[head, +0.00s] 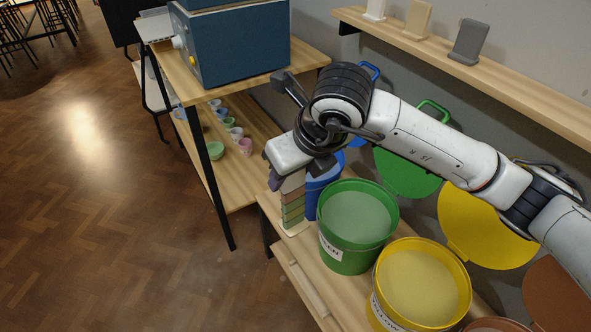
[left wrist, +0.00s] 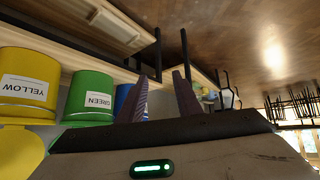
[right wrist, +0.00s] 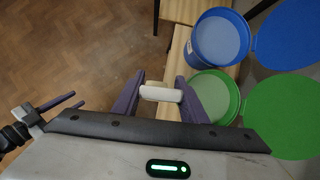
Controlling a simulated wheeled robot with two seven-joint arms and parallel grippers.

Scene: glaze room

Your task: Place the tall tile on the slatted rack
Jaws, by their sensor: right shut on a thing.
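The tall tile (head: 292,207) is a narrow upright piece with a pale top and stacked green and brown bands. In the right wrist view, the tile's pale top edge (right wrist: 161,93) is between the fingers. A pale foot shows at its lower end, near the bench; I cannot tell whether it touches. My left gripper (left wrist: 160,97) has its fingers apart with nothing between them; its fingers also show in the right wrist view (right wrist: 66,104). I cannot make out a slatted rack.
Blue (head: 322,190), green (head: 346,240) and yellow (head: 420,290) buckets stand close beside the tile along the bench. A table (head: 205,92) holds a blue box, with cups on its lower shelf. A wall shelf (head: 480,72) carries several small tiles.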

